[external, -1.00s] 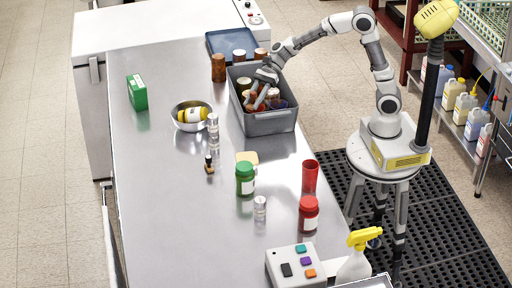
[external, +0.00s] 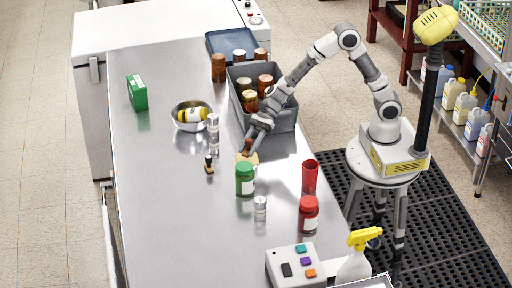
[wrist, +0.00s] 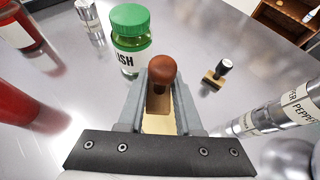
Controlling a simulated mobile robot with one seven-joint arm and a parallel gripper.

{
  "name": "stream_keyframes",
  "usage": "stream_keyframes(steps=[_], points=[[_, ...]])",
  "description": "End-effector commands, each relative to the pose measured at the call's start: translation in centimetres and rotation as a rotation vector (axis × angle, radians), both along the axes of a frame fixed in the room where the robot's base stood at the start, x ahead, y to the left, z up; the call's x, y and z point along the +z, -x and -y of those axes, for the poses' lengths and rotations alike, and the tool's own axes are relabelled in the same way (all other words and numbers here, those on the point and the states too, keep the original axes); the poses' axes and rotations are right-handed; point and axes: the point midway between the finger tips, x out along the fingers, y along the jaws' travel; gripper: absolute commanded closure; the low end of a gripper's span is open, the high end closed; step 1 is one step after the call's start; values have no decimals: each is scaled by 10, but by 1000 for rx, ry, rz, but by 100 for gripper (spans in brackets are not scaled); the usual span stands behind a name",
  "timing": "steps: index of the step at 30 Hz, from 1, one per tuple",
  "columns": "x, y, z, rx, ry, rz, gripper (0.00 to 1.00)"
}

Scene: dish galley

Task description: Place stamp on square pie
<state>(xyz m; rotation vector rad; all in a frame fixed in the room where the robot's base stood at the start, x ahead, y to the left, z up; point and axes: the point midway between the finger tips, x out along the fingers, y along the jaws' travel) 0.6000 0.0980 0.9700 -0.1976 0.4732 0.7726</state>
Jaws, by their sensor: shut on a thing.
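My gripper (external: 247,147) is shut on a stamp with a round brown knob, held upright between the fingers. In the wrist view the stamp's knob (wrist: 162,69) stands between the jaws. The square pie (external: 248,158), pale and flat, lies on the steel counter directly under my gripper. Its cream surface (wrist: 158,124) shows between the fingers in the wrist view. The stamp's lower end is mostly hidden, so I cannot tell whether it touches the pie. A second stamp with a black handle (external: 209,165) stands on the counter to the left; it also shows in the wrist view (wrist: 217,75).
A green-lidded jar (external: 245,180) stands close in front of the pie. Clear shakers (external: 213,125), a metal bowl (external: 178,122) with a yellow bottle, a red cup (external: 309,177) and a red jar (external: 308,214) stand around. A grey bin (external: 275,122) with jars is behind.

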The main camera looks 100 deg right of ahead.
Motion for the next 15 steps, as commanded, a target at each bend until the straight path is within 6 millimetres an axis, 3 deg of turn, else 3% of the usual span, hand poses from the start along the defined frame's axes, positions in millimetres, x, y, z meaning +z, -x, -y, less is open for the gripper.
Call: stream_keyframes(steps=[5, 10, 15], points=[[-13, -1, -3, 0, 0, -3, 100], [-40, -1, -3, -1, -1, -4, 100], [-42, -1, -2, 0, 1, 1, 100]])
